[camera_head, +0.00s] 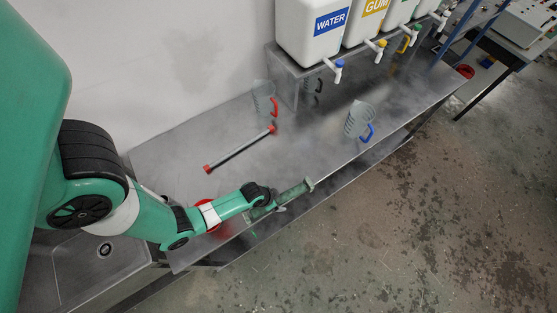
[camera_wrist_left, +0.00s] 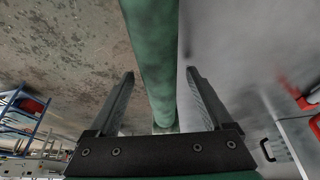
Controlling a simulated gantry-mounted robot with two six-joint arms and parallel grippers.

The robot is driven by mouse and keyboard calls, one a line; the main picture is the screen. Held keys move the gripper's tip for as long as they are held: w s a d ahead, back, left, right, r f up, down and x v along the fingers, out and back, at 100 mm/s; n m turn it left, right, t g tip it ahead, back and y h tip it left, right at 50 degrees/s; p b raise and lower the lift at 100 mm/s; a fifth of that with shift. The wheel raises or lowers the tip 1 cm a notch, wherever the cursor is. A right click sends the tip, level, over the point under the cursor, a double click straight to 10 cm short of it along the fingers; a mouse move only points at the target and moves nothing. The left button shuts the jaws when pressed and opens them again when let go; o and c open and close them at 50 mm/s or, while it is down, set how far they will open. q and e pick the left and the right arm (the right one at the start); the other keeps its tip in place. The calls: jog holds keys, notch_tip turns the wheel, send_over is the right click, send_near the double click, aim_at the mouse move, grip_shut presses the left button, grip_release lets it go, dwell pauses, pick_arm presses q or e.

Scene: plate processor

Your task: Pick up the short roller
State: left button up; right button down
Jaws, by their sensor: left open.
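A green roller (camera_head: 296,193) lies along the front edge of the metal bench, partly hidden by my left gripper (camera_head: 275,206). In the left wrist view the green roller (camera_wrist_left: 152,55) runs between the two fingers of my left gripper (camera_wrist_left: 160,74), which are spread, with a gap visible on each side. A second roller (camera_head: 240,149), dark grey with red ends, lies farther back on the bench, clear of the gripper. I cannot tell by size alone which roller is the short one. My right gripper is not in view.
A jug with a red handle (camera_head: 264,99) and a jug with a blue handle (camera_head: 359,120) stand on the bench (camera_head: 180,150). White containers, one marked WATER (camera_head: 312,30), sit on a raised shelf behind. A sink (camera_head: 85,265) is at lower left. Open floor lies right.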

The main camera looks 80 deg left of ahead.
pick_arm(q)
grip_shut()
jog(key=shift+r, duration=0.15)
dwell(0.4)
